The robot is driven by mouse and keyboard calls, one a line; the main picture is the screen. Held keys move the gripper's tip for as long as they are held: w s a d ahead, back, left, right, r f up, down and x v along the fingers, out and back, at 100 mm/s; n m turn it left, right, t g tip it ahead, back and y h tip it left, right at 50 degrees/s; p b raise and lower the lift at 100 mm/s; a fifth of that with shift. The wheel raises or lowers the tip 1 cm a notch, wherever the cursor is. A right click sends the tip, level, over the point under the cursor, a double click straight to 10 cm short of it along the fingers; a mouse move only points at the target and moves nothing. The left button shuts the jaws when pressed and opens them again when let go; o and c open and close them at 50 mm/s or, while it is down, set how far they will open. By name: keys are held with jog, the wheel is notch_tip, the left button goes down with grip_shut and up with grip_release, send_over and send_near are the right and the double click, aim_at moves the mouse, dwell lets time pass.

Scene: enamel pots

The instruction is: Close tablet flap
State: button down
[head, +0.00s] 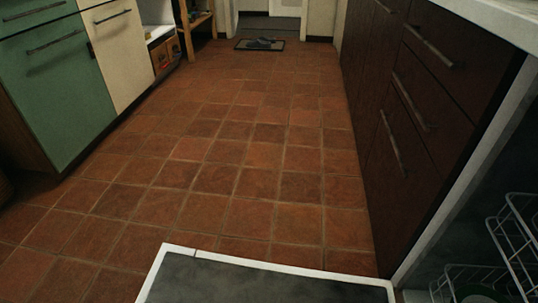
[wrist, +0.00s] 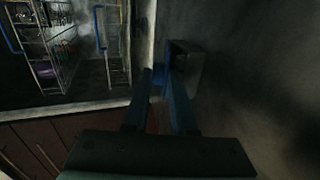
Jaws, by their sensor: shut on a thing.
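The tablet flap (wrist: 188,68) is a small dark square panel standing out from the grey inner face of the dishwasher door (wrist: 250,90) in the wrist view. My gripper (wrist: 161,76) has two blue fingers that narrow towards the flap's left edge. The fingers are shut on the flap at their tips. The tips and the flap's hinge are dark and partly hidden. In the head view the lowered door (head: 260,282) shows as a grey panel with a white rim at the bottom; the flap and gripper are not in that view.
Wire dish racks (wrist: 105,40) with dishes stand inside the tub, left in the wrist view. Dark drawers (head: 420,95) line the right in the head view, with green and cream cabinets (head: 60,80) on the left. The tiled floor (head: 225,150) between is clear.

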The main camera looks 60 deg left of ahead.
jog(key=shift+w, duration=0.15)
jog(key=c, duration=0.8)
grip_release()
jog(key=shift+r, duration=0.1)
